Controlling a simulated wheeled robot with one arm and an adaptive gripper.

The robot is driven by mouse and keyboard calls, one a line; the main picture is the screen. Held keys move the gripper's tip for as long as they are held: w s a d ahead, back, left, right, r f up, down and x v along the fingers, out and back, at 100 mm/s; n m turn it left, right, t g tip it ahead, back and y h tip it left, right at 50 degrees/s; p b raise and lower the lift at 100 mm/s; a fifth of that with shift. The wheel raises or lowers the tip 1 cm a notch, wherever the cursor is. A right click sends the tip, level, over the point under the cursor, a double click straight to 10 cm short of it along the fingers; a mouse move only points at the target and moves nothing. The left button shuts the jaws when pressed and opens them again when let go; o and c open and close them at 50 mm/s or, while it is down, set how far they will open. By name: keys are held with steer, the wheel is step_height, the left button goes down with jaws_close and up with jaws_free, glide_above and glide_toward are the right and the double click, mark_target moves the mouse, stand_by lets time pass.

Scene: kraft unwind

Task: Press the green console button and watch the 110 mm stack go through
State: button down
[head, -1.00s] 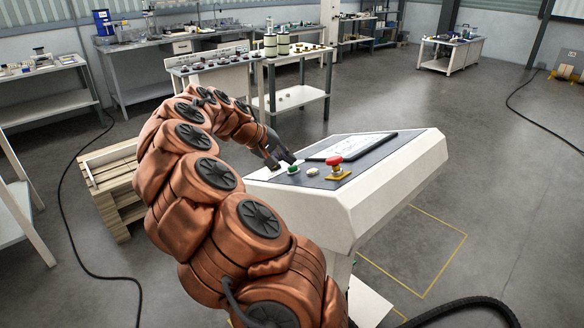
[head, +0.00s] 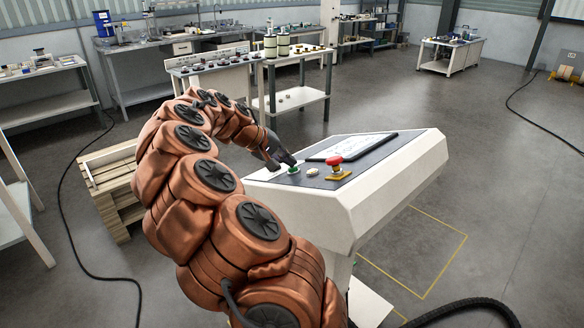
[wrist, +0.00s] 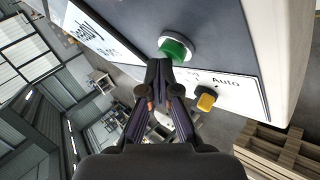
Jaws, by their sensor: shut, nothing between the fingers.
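The green button (head: 293,170) sits on the sloped dark top of the white console (head: 375,195), left of a white button. In the wrist view the green button (wrist: 174,50) is a green cap in a pale ring. My gripper (head: 290,162) is shut and empty, its tips right at the green button in the head view. In the wrist view the shut fingertips (wrist: 159,64) overlap the button's lower left edge. I cannot tell whether they touch it. I cannot make out a 110 mm stack in either view.
A red mushroom button (head: 334,160) on a yellow base and a flat screen (head: 352,146) share the console top. A yellow selector knob (wrist: 207,99) by "Auto" shows in the wrist view. A wooden pallet stack (head: 112,185) stands left.

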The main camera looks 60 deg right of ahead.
steer(key=shift+s+f, duration=0.1)
steer(key=shift+f, duration=0.15)
stand_by(0.4)
steer(key=shift+r, duration=0.1)
steer(key=shift+w+d+r+p, duration=0.1)
steer(key=shift+w+r+p, duration=0.1)
steer(key=shift+r, duration=0.25)
steer(key=shift+w+r+p, duration=0.15)
steer(key=shift+r+p, duration=0.05)
steer(key=shift+r, duration=0.2)
steer(key=shift+r, duration=0.1)
